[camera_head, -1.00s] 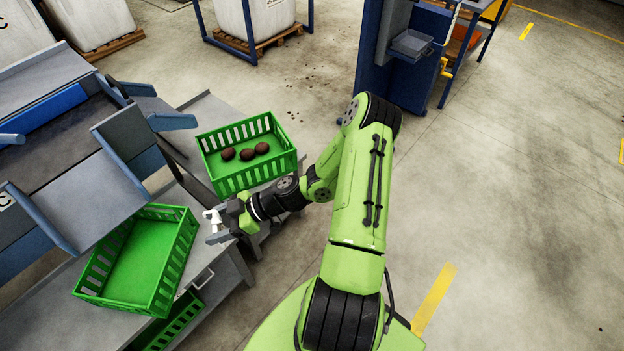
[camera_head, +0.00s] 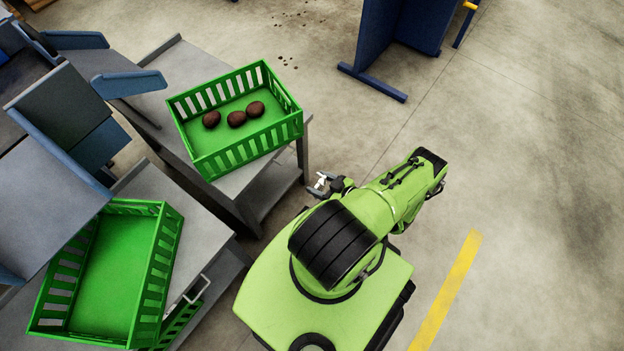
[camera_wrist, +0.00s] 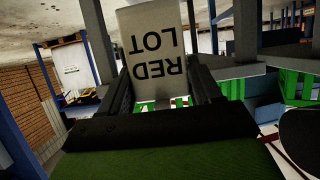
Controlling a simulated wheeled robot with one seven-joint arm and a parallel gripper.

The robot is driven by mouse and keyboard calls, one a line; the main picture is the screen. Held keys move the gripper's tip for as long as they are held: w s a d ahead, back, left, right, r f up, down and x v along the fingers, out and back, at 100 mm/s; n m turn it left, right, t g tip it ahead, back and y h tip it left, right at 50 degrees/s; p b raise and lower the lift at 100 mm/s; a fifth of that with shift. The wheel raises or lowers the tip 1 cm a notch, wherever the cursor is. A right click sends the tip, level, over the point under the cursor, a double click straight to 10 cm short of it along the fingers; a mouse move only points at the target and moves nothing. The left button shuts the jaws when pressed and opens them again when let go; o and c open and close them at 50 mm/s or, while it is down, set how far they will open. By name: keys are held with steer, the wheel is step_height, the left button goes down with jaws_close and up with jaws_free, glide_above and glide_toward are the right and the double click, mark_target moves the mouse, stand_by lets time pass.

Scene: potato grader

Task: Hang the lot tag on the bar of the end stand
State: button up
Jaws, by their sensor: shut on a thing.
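The lot tag (camera_wrist: 152,42) is a pale card with dark letters "RED LOT", upside down in the wrist view. My gripper (camera_wrist: 163,82) is shut on it, one dark finger on each side, and the tag stands out past the fingers. In the head view, my gripper (camera_head: 323,185) is in front of the bench, above the floor, with the tag as a small white piece at its tip. I cannot pick out the end stand or its bar with certainty in either view.
A green crate (camera_head: 222,158) with three dark potatoes stands on a grey bench (camera_head: 175,62). An empty green crate (camera_head: 172,235) is at the lower left, beside grey-blue chutes (camera_head: 62,105). A blue panel (camera_head: 402,28) with a foot stands at the top. Floor at right is clear.

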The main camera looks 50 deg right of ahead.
steer(key=shift+w+r, duration=0.15)
steer(key=shift+w, duration=0.75)
steer(key=w+f+b, duration=0.1)
steer(key=w+b, duration=0.1)
steer(key=w, duration=0.9)
steer(key=shift+a+f, duration=0.15)
steer(key=shift+f, duration=0.05)
steer(key=o, duration=1.1)
